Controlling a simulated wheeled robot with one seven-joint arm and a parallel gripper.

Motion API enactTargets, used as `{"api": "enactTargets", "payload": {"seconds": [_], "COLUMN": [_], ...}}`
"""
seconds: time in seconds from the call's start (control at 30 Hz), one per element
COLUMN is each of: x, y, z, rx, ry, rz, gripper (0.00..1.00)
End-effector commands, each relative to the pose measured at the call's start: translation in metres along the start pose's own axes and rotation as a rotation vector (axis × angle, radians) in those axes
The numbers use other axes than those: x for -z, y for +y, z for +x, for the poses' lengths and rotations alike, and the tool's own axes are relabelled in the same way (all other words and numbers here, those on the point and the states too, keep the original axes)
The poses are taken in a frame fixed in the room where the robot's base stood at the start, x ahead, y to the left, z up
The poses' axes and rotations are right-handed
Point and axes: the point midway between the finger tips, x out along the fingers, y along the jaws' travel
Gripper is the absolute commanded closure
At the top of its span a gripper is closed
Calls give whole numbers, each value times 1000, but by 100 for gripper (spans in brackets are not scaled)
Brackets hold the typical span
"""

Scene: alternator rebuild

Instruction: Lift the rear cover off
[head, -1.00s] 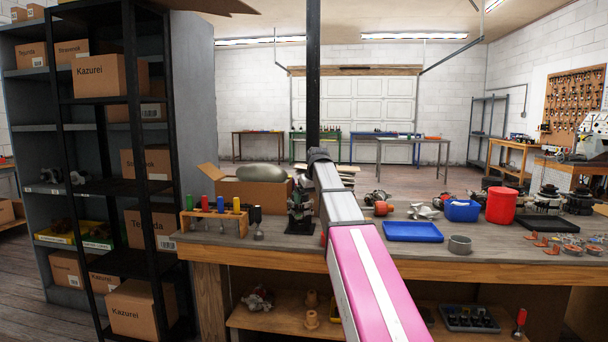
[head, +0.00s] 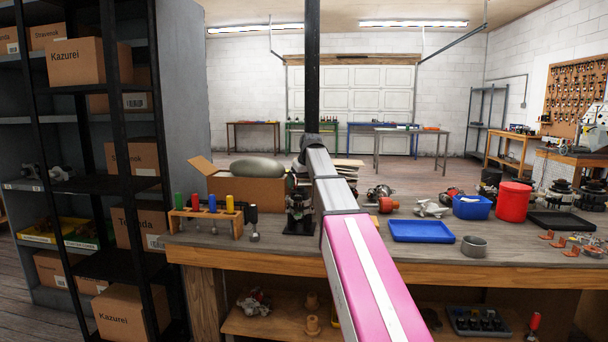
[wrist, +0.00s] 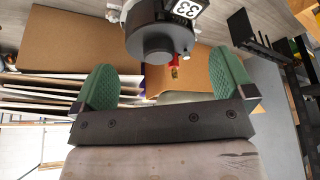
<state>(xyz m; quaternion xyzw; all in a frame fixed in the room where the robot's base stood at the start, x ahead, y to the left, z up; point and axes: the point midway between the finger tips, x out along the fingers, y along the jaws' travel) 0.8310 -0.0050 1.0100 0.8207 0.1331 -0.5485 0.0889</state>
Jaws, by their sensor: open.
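In the wrist view my gripper (wrist: 166,62) is open, its two green ribbed pads wide apart with nothing held. A dark grey cylindrical part (wrist: 155,42) with a white tag marked 33 shows at the top, between and beyond the fingertips; it looks like the covered end of the alternator, but I cannot be sure. It appears apart from both pads. In the head view a dark metal unit (head: 300,212) stands upright on the bench, partly beside my arm. Its rear cover cannot be made out there. My gripper is hidden behind my arm in that view.
On the bench (head: 350,258), a tool rack (head: 205,222) and open cardboard box (head: 245,188) are left of the unit. A blue tray (head: 421,231), blue bin (head: 471,207) and red container (head: 513,202) are right. A tall black shelf (head: 120,130) stands close at left.

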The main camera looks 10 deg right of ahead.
Motion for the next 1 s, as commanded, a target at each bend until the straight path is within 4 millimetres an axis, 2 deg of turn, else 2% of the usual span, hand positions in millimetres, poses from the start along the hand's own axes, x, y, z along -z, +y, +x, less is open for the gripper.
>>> {"api": "enactTargets", "payload": {"seconds": [0.13, 0.33, 0.5, 0.77, 0.8, 0.9, 1.0], "x": [0, 0, 0, 0, 0, 0, 0], "y": [0, 0, 0, 0, 0, 0, 0], "z": [25, 45, 52, 52, 52, 52, 52], "rx": [0, 0, 0, 0, 0, 0, 0], "ry": [-1, -1, 0, 0, 0, 0, 0], "rz": [0, 0, 0, 0, 0, 0, 0], "gripper": [0, 0, 0, 0, 13, 41, 41]}}
